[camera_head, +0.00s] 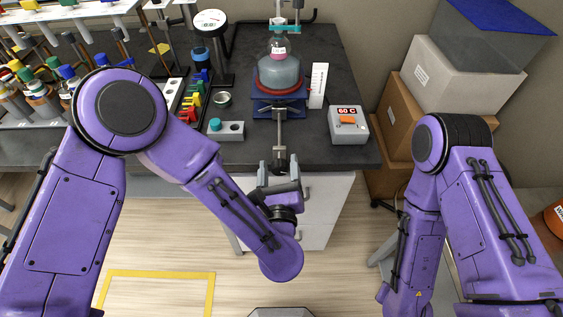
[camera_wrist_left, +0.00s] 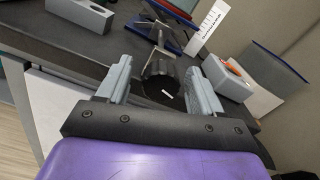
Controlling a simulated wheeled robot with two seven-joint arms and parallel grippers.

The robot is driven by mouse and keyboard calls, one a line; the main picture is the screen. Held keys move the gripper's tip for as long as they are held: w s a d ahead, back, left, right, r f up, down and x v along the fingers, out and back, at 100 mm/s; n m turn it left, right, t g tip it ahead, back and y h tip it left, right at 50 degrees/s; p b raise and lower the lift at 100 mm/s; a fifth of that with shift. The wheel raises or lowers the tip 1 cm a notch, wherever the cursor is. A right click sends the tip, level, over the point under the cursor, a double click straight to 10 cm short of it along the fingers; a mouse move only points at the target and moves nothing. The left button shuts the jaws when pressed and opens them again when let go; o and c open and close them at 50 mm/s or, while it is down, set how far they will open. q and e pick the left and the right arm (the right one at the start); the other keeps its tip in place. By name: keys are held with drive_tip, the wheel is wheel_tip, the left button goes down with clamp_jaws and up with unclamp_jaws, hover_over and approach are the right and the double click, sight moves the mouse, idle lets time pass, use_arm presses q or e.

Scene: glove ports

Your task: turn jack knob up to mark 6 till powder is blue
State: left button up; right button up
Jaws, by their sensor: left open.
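The blue lab jack (camera_head: 262,108) stands on the dark bench, its rod running toward me to a black knob (camera_head: 279,155). In the left wrist view the knob (camera_wrist_left: 158,88) has a white line on its face. My left gripper (camera_head: 278,170) is open, its fingers (camera_wrist_left: 158,85) on either side of the knob; I cannot tell if they touch it. A white scale card (camera_head: 318,85) stands right of the jack; its marks are too small to read. A round flask (camera_head: 279,70) sits in a red-rimmed heater on the jack.
A controller (camera_head: 348,124) reading 60 C stands right of the jack. A grey block (camera_head: 226,131) with a teal knob and a small tin (camera_head: 222,99) stand left. Boxes (camera_head: 455,80) are stacked beyond the bench's right edge. My right gripper is out of view.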

use_arm(q)
drive_tip(key=shift+d, duration=0.1)
drive_tip(key=c, duration=1.1)
drive_tip(key=shift+o, duration=0.2)
drive_tip(key=shift+f+m, duration=0.1)
drive_tip(key=shift+m, duration=0.2)
drive_tip(key=m+b, duration=0.1)
drive_tip(key=m, duration=0.1)
drive_tip(key=shift+m, duration=0.4)
drive_tip(key=shift+s+m+b, duration=0.1)
drive_tip(key=shift+m+b, duration=0.45)
drive_tip(key=shift+m, duration=1.15)
drive_tip(key=o, duration=1.1)
drive_tip(key=shift+c, duration=0.2)
